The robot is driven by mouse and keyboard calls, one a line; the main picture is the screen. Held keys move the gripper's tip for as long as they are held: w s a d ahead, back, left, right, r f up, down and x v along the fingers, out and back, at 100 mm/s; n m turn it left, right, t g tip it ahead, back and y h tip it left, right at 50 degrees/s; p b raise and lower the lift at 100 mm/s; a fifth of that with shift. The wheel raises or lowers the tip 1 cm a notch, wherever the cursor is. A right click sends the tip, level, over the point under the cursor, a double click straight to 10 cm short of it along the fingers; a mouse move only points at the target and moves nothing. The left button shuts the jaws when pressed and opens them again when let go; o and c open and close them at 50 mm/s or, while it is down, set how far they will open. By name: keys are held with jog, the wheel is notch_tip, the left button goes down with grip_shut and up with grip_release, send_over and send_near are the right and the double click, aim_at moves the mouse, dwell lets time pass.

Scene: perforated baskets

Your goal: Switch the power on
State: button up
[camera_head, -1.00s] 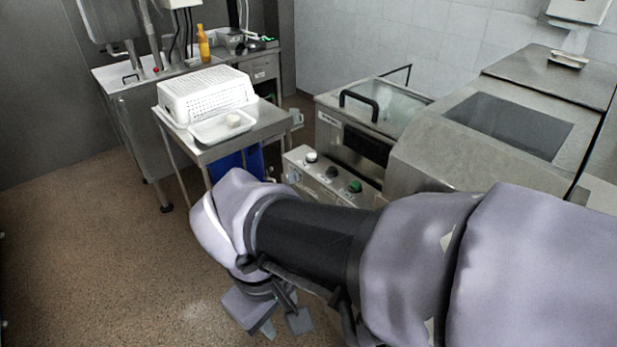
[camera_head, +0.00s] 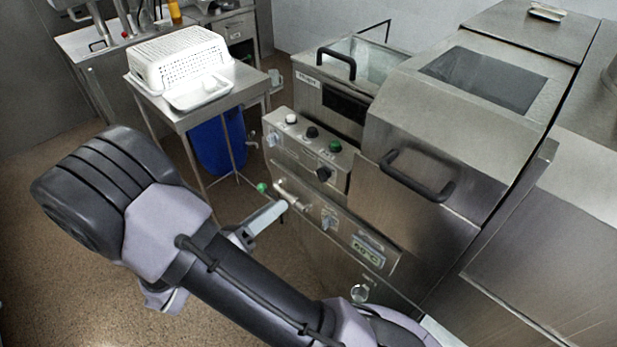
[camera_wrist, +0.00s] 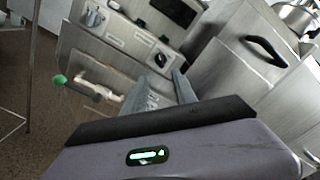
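The machine's control box (camera_head: 300,150) has white, black and green buttons on top. A silver knob (camera_head: 272,139) and a black knob (camera_head: 323,173) are on its front; the black knob (camera_wrist: 161,59) also shows in the wrist view. Lower down, a silver rotary switch (camera_head: 328,218) sits left of a lit temperature display (camera_head: 368,248). I cannot read which control is the power switch. My gripper (camera_head: 268,219) is left of the rotary switch, apart from it. In the wrist view my gripper (camera_wrist: 164,82) has its two fingers spread, pointing at the lower panel, with nothing held.
A pipe with a green-handled valve (camera_head: 262,187) juts out left of the lower panel. A black bar handle (camera_head: 415,180) is on the hood. A steel table (camera_head: 225,100) with a white perforated basket (camera_head: 180,55) stands behind. Floor is free at left.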

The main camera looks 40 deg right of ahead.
aim_at(318, 176)
jog(key=d+b, duration=0.1)
jog(key=d, duration=0.3)
jog(key=d+b, duration=0.1)
jog(key=d, duration=0.3)
jog(key=w+d+b, duration=0.1)
jog(key=d, duration=0.4)
grip_shut()
